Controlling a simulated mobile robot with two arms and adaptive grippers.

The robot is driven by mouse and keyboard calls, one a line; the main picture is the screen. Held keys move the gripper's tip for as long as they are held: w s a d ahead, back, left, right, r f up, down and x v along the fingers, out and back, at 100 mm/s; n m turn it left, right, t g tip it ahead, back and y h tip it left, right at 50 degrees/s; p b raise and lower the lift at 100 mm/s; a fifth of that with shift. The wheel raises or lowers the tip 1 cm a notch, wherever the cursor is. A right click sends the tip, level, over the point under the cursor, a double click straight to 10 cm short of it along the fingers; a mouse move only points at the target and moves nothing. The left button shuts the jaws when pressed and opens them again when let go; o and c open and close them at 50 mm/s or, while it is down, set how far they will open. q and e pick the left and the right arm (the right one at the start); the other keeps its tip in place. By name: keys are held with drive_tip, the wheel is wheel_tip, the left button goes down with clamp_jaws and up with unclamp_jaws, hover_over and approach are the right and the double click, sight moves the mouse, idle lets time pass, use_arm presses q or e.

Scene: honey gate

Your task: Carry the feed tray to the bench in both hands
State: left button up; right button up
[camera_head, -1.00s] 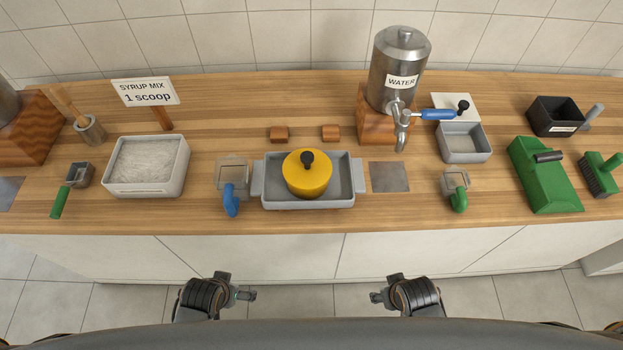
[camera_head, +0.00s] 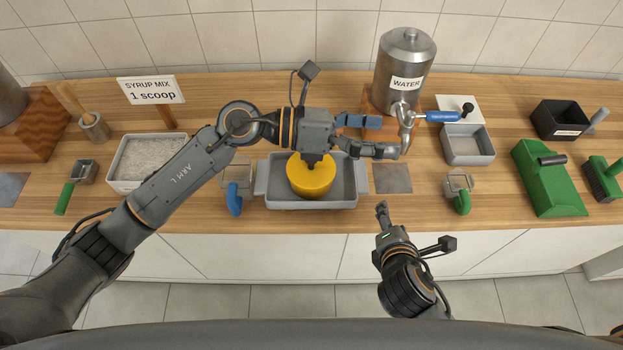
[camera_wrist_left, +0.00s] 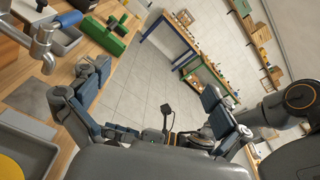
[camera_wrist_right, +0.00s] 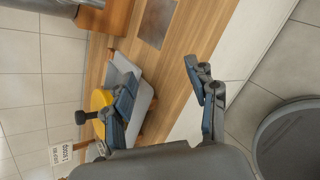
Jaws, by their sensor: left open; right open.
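The grey feed tray (camera_head: 344,184) sits on the wooden counter with a tab handle at each end. My left gripper (camera_head: 391,137) is open and empty above the counter, behind and right of the tray, in front of the water urn. The left wrist view shows the tray (camera_wrist_left: 30,148) at lower left. My right gripper (camera_head: 383,213) is open and empty at the counter's front edge, right of and nearer than the tray. The right wrist view shows the tray (camera_wrist_right: 122,66) beyond its fingers.
The water urn (camera_head: 404,65) with a blue-handled tap stands behind my left gripper. A blue-handled scoop (camera_head: 236,185) lies left of the tray; a grey square plate (camera_head: 393,178) lies right. Tables with blue and green legs (camera_wrist_left: 167,30) stand across the floor.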

use_arm(q)
wheel_tip(320, 180, down, 6)
drive_tip(key=w+a+m+y, duration=0.1)
drive_tip(key=a+m+y, duration=0.1)
drive_tip(key=m+y, duration=0.35)
drive_tip(key=y, duration=1.2)
hover_over(259, 176)
wheel_tip(259, 176, down, 6)
drive_tip(key=shift+t, duration=0.3)
use_arm(e)
drive_tip(key=a+n+t, duration=0.1)
drive_tip(key=n, duration=0.2)
drive_tip(key=w+a+r+n+t+y, duration=0.1)
drive_tip(key=a+n, duration=0.1)
drive_tip(key=n, duration=0.2)
drive_tip(key=a+n+t+y, duration=0.1)
drive_tip(key=n, duration=0.3)
drive_tip(key=shift+w+a+r, duration=0.2)
drive_tip(key=shift+w+a, duration=0.15)
drive_tip(key=shift+a, duration=0.05)
use_arm(q)
drive_tip(key=shift+a+f+h, duration=0.1)
drive_tip(key=shift+f+h, duration=0.05)
drive_tip(key=shift+h, duration=0.1)
wheel_tip(259, 176, down, 14)
drive_tip(key=shift+w+r, duration=0.1)
use_arm(e)
drive_tip(key=x, duration=1.4)
drive_tip(key=shift+s, duration=0.1)
